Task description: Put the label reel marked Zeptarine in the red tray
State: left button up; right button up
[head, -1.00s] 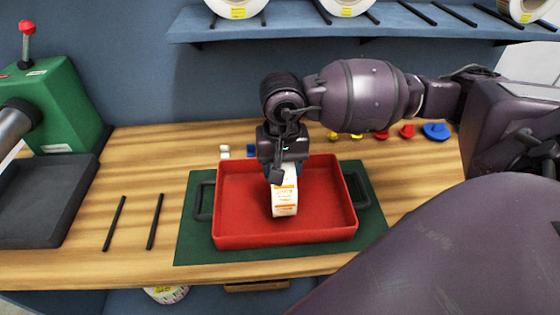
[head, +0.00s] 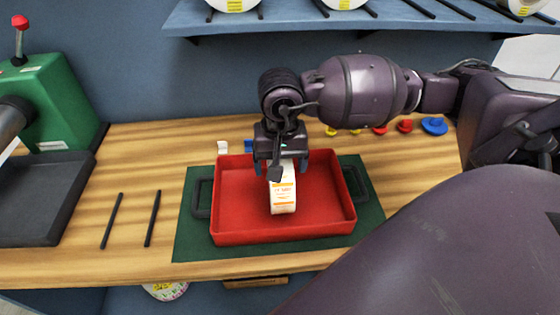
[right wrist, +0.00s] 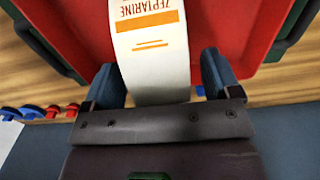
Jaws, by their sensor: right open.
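The label reel (head: 284,192) is white with orange print and stands on edge inside the red tray (head: 235,232), near its middle. In the right wrist view its label (right wrist: 150,28) reads Zeptarine. My right gripper (head: 281,172) reaches down over the tray from behind. Its fingers are open on either side of the reel's rear part, with a gap visible on each side in the right wrist view. The gripper covers part of the reel in the head view. My left gripper is not in view.
The tray sits on a dark green mat (head: 190,240) on the wooden bench. Two black rods (head: 152,218) and a green machine (head: 55,90) are to the left. Small coloured knobs (head: 434,126) lie at the back right. A shelf (head: 300,22) with white reels is above.

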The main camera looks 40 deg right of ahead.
notch_tip(320, 180, up, 10)
jog(key=shift+f+p, duration=0.15)
jog(key=shift+p, duration=0.15)
jog(key=shift+r, duration=0.55)
